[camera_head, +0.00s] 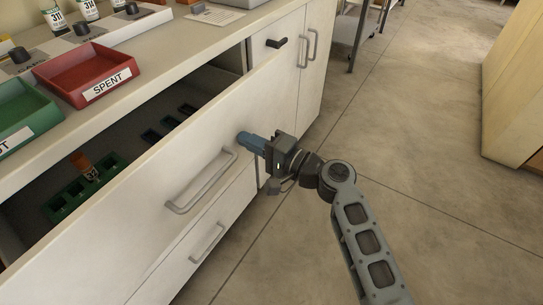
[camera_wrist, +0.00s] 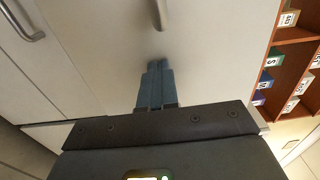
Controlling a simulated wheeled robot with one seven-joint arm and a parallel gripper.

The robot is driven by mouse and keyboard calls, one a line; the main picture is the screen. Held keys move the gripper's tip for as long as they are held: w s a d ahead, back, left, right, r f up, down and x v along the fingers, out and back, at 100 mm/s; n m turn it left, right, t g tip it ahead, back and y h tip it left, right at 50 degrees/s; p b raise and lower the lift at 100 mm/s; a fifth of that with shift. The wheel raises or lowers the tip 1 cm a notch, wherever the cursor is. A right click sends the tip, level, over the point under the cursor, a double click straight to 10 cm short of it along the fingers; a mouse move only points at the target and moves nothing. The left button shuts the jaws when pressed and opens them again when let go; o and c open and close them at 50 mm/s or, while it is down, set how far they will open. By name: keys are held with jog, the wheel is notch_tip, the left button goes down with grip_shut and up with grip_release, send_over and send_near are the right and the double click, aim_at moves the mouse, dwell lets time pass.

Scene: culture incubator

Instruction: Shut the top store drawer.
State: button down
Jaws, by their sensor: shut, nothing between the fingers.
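The top store drawer stands pulled open, with its pale front panel (camera_head: 125,228) well out from the cabinet and its inside showing. Its grey bar handle (camera_head: 204,184) is on that panel, and part of a handle shows at the top of the wrist view (camera_wrist: 160,14). My gripper (camera_head: 243,139) has its blue fingers together and empty. The fingertips are at the drawer front, to the right of and above the handle; in the wrist view they point at the pale panel (camera_wrist: 100,60). I cannot tell whether they touch it.
Inside the drawer are a green rack (camera_head: 72,202) with an orange-capped vial (camera_head: 84,165) and small dark blue racks (camera_head: 160,132). A red SPENT tray (camera_head: 88,75) and a green tray (camera_head: 22,118) sit on the counter above. A closed lower drawer (camera_head: 205,240) is below.

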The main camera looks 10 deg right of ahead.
jog(key=b+x, duration=0.5)
jog(key=x, duration=0.6)
jog(key=shift+w+a+f, duration=0.1)
jog(key=shift+w+a, duration=0.15)
jog(key=shift+a, duration=0.05)
jog(key=shift+w+a+b, duration=0.15)
jog(key=shift+a+b, duration=0.05)
jog(key=shift+b, duration=0.15)
jog(key=shift+w+a+r, duration=0.1)
jog(key=shift+a+r, duration=0.05)
jog(key=shift+r, duration=0.1)
jog(key=shift+a, duration=0.1)
